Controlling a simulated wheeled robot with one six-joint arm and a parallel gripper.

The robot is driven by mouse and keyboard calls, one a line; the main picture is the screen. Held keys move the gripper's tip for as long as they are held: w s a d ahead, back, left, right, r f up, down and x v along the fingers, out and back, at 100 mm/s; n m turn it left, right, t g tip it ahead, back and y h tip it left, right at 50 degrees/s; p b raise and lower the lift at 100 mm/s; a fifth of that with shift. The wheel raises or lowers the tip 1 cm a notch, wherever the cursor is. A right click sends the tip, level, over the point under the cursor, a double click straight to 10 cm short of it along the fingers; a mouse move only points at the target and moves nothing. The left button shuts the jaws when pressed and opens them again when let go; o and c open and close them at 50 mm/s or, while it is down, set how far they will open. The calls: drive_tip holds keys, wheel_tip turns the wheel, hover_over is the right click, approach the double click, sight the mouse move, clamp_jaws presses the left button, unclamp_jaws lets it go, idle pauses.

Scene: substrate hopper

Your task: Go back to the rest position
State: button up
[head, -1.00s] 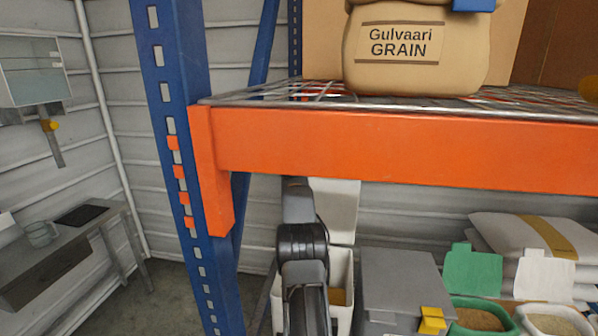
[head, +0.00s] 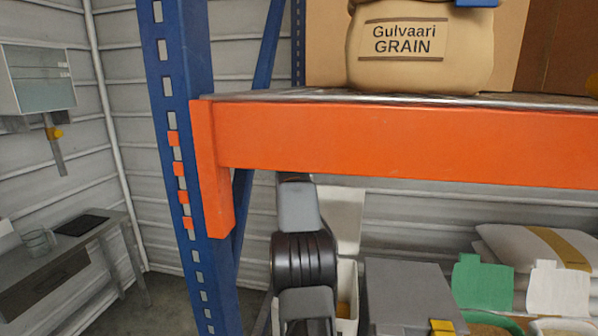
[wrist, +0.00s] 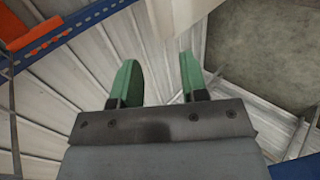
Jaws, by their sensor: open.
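My gripper (wrist: 158,82) shows in the wrist view with its two green fingers apart and nothing between them. Behind the fingers are the ribbed wall and a patch of grey floor. In the head view my arm is below the orange shelf beam (head: 400,140), in front of a white bin (head: 346,300). My gripper itself cannot be made out in the head view.
A blue rack post (head: 185,150) stands left of my arm. A Gulvaari grain sack (head: 420,55) sits on the shelf above. A grey box (head: 405,290), a green bag (head: 483,285) and white sacks (head: 545,250) are at right. A grey table (head: 60,260) is at left.

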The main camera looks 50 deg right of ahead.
drive_tip(key=shift+s+a+r, duration=0.15)
drive_tip(key=shift+a+r, duration=0.1)
idle(0.5)
drive_tip(key=s+a+f+m+g+b, duration=0.2)
drive_tip(key=s+a+f, duration=0.2)
drive_tip(key=a+f, duration=0.25)
drive_tip(key=s+a+f+m+g+y+b, duration=0.1)
drive_tip(key=s+a+f+m+b, duration=0.15)
drive_tip(key=s+a+f, duration=0.4)
drive_tip(key=s+a+f+m+g+b, duration=0.2)
drive_tip(key=a+f, duration=0.2)
drive_tip(key=f, duration=0.5)
drive_tip(key=s+a+t+y+p, duration=0.2)
drive_tip(key=s+a+y+p, duration=0.1)
drive_tip(key=a, duration=1)
drive_tip(key=s+a+t+y+p, duration=0.3)
drive_tip(key=s+a, duration=0.1)
drive_tip(key=a, duration=0.9)
drive_tip(key=shift+s+f+y, duration=0.2)
drive_tip(key=shift+s+y, duration=0.05)
drive_tip(key=shift+y, duration=0.05)
